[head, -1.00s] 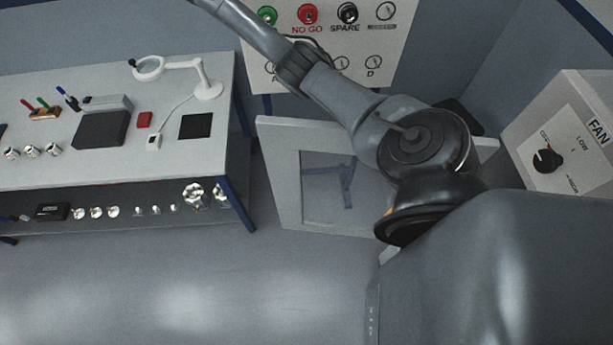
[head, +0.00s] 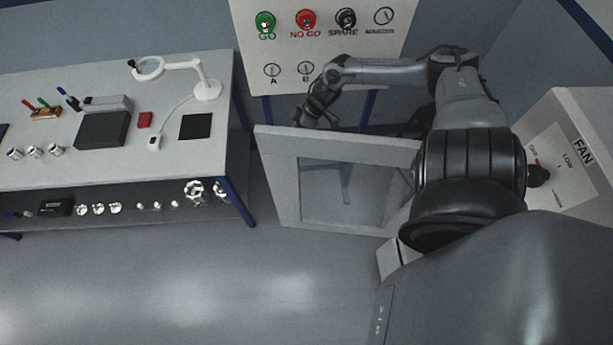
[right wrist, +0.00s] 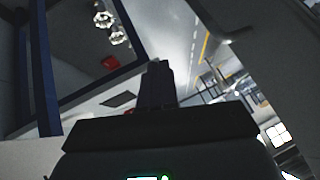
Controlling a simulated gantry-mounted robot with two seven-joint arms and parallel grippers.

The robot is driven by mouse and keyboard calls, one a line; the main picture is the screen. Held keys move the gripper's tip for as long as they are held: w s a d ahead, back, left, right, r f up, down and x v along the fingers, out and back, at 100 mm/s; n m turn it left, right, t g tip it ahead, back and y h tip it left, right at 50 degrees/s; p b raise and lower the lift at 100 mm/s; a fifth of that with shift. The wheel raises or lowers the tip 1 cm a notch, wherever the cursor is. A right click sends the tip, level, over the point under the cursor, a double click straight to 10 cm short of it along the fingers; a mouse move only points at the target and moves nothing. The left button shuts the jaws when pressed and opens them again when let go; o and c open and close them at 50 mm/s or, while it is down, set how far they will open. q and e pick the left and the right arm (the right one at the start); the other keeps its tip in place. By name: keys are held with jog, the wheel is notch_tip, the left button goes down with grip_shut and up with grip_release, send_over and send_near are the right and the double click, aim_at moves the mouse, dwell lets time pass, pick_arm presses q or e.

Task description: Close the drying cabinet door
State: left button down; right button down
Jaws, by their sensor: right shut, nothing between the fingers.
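The drying cabinet door (head: 282,190) is a pale frame with a large window. It stands open, swung out to the left of the cabinet with the FAN panel (head: 566,165). My right arm comes in from the right and bends over behind the door. My right gripper (head: 303,119) is just beyond the door's upper left edge in the head view; I cannot tell whether it touches the door. In the right wrist view the gripper (right wrist: 155,72) is shut and empty. My arm hides the door's right side. My left gripper is not in view.
A workbench (head: 60,172) with a magnifier lamp (head: 206,88) and small parts stands at the left, its blue leg near the door. A GO/NO GO panel (head: 285,45) stands behind the gripper. The floor (head: 180,285) in front is clear.

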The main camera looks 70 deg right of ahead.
jog(key=s+a+f+g, duration=0.2)
jog(key=s, duration=0.5)
jog(key=w+a+f+y+b, duration=0.1)
jog(key=a+f, duration=0.6)
jog(key=a, duration=0.2)
jog(key=shift+w+f+b, duration=0.2)
jog(key=shift+f+b, duration=0.05)
jog(key=shift+b, duration=0.1)
